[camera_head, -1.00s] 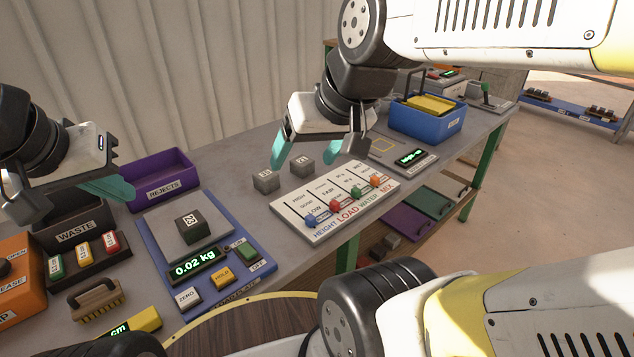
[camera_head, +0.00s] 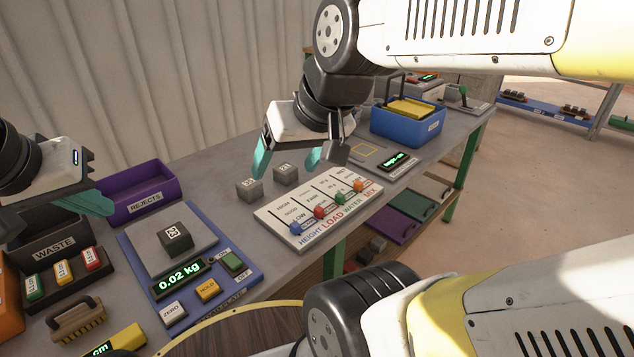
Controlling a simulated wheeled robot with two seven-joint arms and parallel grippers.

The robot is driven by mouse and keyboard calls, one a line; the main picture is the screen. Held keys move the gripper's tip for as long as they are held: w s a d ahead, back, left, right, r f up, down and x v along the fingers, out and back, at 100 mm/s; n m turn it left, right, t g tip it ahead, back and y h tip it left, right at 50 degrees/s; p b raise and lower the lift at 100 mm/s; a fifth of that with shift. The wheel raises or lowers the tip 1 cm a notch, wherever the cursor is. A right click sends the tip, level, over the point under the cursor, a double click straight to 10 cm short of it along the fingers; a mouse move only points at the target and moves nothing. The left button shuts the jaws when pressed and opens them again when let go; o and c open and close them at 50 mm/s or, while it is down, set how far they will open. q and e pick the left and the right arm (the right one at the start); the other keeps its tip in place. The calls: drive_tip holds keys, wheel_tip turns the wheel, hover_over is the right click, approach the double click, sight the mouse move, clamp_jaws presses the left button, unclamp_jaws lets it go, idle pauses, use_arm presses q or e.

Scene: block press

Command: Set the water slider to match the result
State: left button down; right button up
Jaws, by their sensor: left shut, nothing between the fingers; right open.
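The white slider board (camera_head: 275,214) lies on the bench with four columns marked HEIGHT, LOAD, WATER and MIX. The green WATER knob (camera_head: 341,199) sits low in its column, near the label end. The blue HEIGHT knob (camera_head: 295,228), red LOAD knob (camera_head: 320,212) and orange MIX knob (camera_head: 361,185) also sit near their label ends. My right gripper (camera_head: 288,163) is open and empty, above the bench behind the board, close to two grey blocks (camera_head: 286,174). My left gripper (camera_head: 98,203) is shut and empty, over the area between the waste bin and the scale.
A dark tagged block (camera_head: 176,240) rests on the blue scale (camera_head: 130,255), whose display reads 0.02 kg. A purple rejects bin (camera_head: 150,205), waste bin (camera_head: 50,248), brush (camera_head: 78,318) and blue basket (camera_head: 408,127) stand around. A small green-lit display (camera_head: 397,161) lies behind the board.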

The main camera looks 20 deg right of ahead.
drive_tip(key=shift+w+d, duration=0.15)
drive_tip(key=shift+w, duration=0.05)
drive_tip(key=c, duration=0.6)
drive_tip(key=shift+n+g+h, duration=0.4)
drive_tip(key=shift+g+h, duration=0.3)
drive_tip(key=w+d, duration=0.2)
drive_tip(key=w, duration=0.1)
drive_tip(key=w+d+f, duration=0.1)
drive_tip(key=w, duration=0.1)
drive_tip(key=shift+c, duration=0.8)
drive_tip(key=n+g, duration=0.3)
drive_tip(key=g, duration=0.2)
hover_over(340, 194)
drive_tip(key=shift+h, duration=0.4)
wheel_tip(340, 194, down, 16)
drive_tip(key=shift+s+a+f, duration=0.1)
drive_tip(key=shift+f, duration=0.4)
wheel_tip(340, 194, down, 8)
drive_tip(key=shift+r, duration=0.25)
